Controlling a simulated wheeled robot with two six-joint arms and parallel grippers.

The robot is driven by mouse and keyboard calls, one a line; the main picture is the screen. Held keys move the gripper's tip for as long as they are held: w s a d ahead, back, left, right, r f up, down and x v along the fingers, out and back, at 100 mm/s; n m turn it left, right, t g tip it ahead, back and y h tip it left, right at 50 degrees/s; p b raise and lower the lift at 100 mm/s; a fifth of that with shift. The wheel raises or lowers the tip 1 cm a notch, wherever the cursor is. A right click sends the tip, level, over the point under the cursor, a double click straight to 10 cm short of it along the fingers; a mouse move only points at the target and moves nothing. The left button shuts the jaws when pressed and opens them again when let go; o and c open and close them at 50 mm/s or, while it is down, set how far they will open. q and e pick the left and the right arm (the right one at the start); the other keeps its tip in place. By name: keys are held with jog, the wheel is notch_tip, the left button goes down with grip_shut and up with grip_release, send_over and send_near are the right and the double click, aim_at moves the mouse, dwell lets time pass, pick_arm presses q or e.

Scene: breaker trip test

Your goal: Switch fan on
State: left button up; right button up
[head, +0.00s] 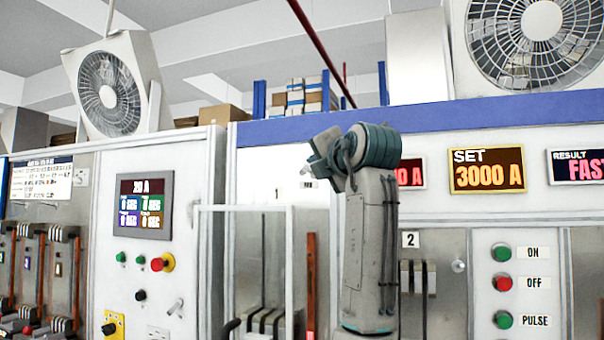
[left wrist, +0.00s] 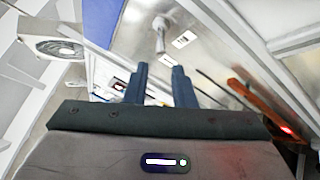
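A white box fan (head: 108,92) stands tilted on the left cabinet, and a second white fan (head: 540,42) is at the upper right. In the head view my left gripper (head: 320,160) is raised before the upper panel, and its fingers are hard to make out. In the left wrist view the two blue fingers (left wrist: 160,78) are apart with nothing clearly held. A small pale metal toggle switch (left wrist: 160,32) on the grey panel shows just beyond the fingertips, near a white label (left wrist: 184,39). Contact cannot be told. My right gripper is out of view.
A white frame (head: 245,208) and an orange-red bar (head: 311,280) stand below my gripper. ON, OFF and PULSE buttons (head: 502,283) are at the right. The display (head: 487,170) reads SET 3000 A. Breakers (head: 60,270) line the left edge.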

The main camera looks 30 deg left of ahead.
aim_at(304, 172)
pick_arm(q)
jog(key=p+x, duration=0.3)
jog(key=x, duration=0.6)
jog(key=shift+p, duration=0.3)
jog(key=shift+w+a+f, duration=0.1)
jog(key=shift+w+a, duration=0.15)
grip_shut()
